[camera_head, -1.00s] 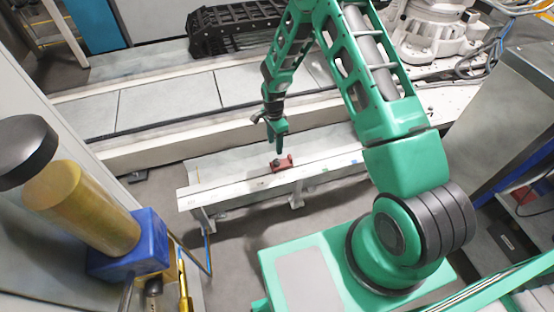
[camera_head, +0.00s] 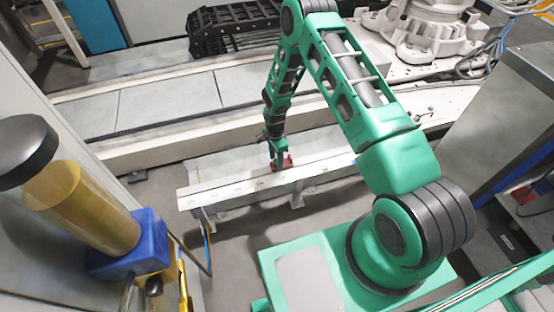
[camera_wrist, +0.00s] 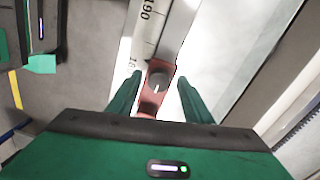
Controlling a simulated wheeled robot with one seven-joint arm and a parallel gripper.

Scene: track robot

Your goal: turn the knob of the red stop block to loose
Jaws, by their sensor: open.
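The red stop block (camera_wrist: 148,109) sits on the white rail with a printed scale (camera_wrist: 146,30). In the wrist view its dark knob (camera_wrist: 157,82) faces the camera, with a light pointer mark on it. My gripper (camera_wrist: 158,82) is open, with one green finger on each side of the knob and block. I cannot tell whether the fingers touch it. In the head view my gripper (camera_head: 278,163) is down at the red block (camera_head: 288,161) and hides part of it.
The rail (camera_head: 230,187) stands on short legs above a grey floor. Behind it runs a long pale track bed (camera_head: 170,105). A grey cabinet (camera_head: 490,110) stands at right. A blue-based yellow cylinder (camera_head: 85,205) is at the left front.

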